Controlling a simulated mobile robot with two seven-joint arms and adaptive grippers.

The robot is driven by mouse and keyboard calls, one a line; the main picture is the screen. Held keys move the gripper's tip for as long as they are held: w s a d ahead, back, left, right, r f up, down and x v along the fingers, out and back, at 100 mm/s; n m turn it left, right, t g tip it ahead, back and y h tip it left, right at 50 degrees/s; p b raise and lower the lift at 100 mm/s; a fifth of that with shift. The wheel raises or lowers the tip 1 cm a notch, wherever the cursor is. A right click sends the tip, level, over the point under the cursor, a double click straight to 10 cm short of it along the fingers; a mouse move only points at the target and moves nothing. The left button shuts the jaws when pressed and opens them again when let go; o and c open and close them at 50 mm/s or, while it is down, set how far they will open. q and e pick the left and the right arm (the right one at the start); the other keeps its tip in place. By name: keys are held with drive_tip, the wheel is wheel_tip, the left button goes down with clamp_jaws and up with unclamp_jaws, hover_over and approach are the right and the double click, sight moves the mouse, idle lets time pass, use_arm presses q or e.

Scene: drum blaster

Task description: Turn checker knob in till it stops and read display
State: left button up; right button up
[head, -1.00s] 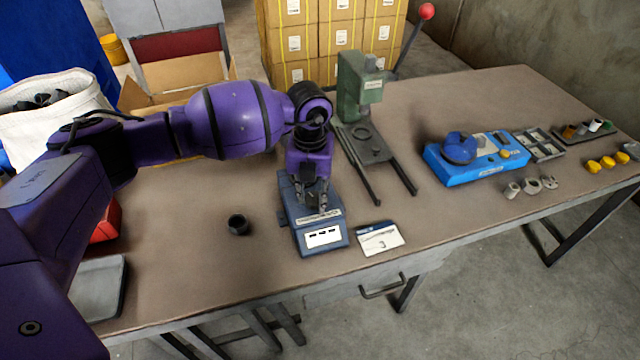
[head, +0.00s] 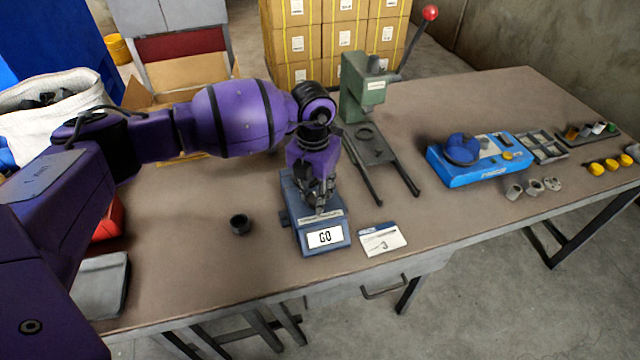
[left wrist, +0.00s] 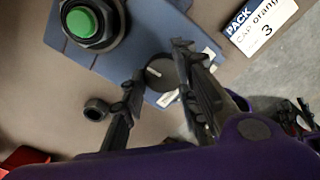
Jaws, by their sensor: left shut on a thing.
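The blue checker (head: 292,205) stands on the bench in the middle of the head view, and its white display (head: 325,237) reads "GO". The dark round knob (left wrist: 160,74), with a pale line on its top, shows in the left wrist view. My left gripper (head: 320,204) points down over the checker and is shut on the knob, one finger on each side of it. In the left wrist view, a green round piece (left wrist: 90,22) sits in a black seat on the checker.
A card (head: 381,239) reading "PACK CAP orange 3" lies right of the checker. A black ring (head: 240,225) lies to its left. A green press (head: 359,90) stands behind. A blue fixture (head: 475,160) and small parts are farther right.

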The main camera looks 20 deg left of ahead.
sight(312, 197)
use_arm(q)
drive_tip(key=shift+a, duration=0.5)
drive_tip(key=o, duration=0.9)
drive_tip(key=shift+o, duration=0.4)
drive_tip(key=shift+f, duration=0.1)
use_arm(e)
drive_tip(key=shift+s+a, duration=0.1)
drive_tip(key=shift+s, duration=0.1)
use_arm(q)
drive_tip(key=shift+d, duration=0.2)
drive_tip(key=shift+r, duration=0.25)
wheel_tip(312, 197, up, 12)
drive_tip(key=shift+f, duration=0.2)
use_arm(e)
drive_tip(key=shift+s+f, duration=0.1)
drive_tip(key=shift+s, duration=0.1)
